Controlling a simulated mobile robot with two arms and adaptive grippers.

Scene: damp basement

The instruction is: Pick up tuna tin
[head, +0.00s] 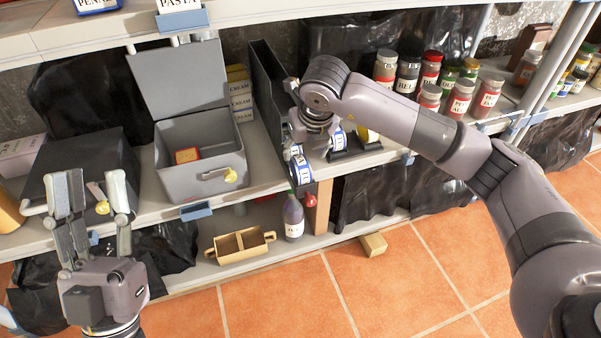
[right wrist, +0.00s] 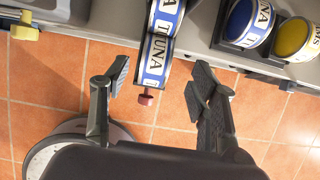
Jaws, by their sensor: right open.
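In the right wrist view, a tuna tin (right wrist: 154,62) with a blue and white label shows just beyond my open right gripper (right wrist: 162,84), between the lines of its fingers. A second tuna tin (right wrist: 166,14) touches it from above in the picture. Nothing is between the pads. In the head view, my right gripper (head: 313,138) hangs over the shelf's front edge, and a tuna tin (head: 301,171) shows just below it. Another tuna tin (right wrist: 246,22) sits in a black holder to the right. My left gripper (head: 92,195) is open and empty at the lower left.
A yellow tin (right wrist: 291,38) sits in the holder. A grey open-lidded box (head: 200,180) and a black upright divider (head: 266,110) stand left of the tins. Jars (head: 408,75) stand at the right. Below are a bottle (head: 292,218), a divided tan tray (head: 240,255) and a floor block (head: 374,245).

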